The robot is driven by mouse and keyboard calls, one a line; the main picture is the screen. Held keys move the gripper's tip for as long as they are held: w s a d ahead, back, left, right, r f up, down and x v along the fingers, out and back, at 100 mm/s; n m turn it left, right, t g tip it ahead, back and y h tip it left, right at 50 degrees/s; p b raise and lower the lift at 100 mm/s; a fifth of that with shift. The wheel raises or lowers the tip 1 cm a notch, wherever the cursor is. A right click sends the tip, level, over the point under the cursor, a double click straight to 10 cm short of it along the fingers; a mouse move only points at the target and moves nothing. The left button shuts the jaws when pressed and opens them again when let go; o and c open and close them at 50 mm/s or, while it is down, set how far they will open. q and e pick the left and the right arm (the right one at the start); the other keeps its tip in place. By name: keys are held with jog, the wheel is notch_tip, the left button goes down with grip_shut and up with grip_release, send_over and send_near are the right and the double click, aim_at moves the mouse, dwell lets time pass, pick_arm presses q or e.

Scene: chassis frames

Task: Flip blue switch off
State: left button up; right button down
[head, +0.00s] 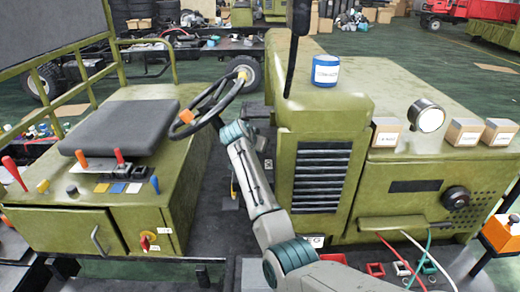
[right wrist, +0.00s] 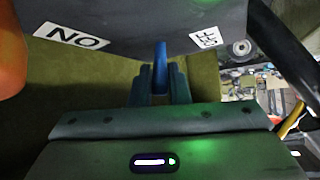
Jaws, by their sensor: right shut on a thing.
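The blue switch (right wrist: 160,62) is a small upright lever on a dark grey panel (right wrist: 135,18) in the right wrist view. A white ON label (right wrist: 70,35) is to its left and a white OFF label (right wrist: 205,39) to its right; the lever shows between them, nearer the OFF label. My right gripper (right wrist: 160,84) is shut on the blue switch, one finger on each side. In the head view my right arm reaches up towards the steering wheel, and I cannot make out its fingertips or the held switch. My left gripper is not in view.
The steering wheel (head: 222,101), with an orange knob (head: 186,117), is close to my right wrist. A seat (head: 122,127) and a panel of levers, one blue (head: 155,184), are to the left. The green hood (head: 325,104) carries a blue-white can (head: 325,71).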

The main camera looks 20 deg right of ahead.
jog(key=h+b, duration=0.1)
jog(key=b, duration=0.1)
jog(key=a+n+h+b, duration=0.1)
jog(key=b, duration=0.1)
jog(key=shift+w+a+f+h, duration=0.15)
jog(key=shift+w+f+h, duration=0.05)
jog(key=shift+f+h, duration=0.1)
jog(key=shift+a+r+n+h+b, duration=0.2)
jog(key=shift+n+h+b, duration=0.25)
jog(key=shift+b, duration=0.25)
jog(key=c, duration=1.4)
grip_release()
jog(key=shift+r, duration=0.1)
jog(key=shift+d, duration=0.1)
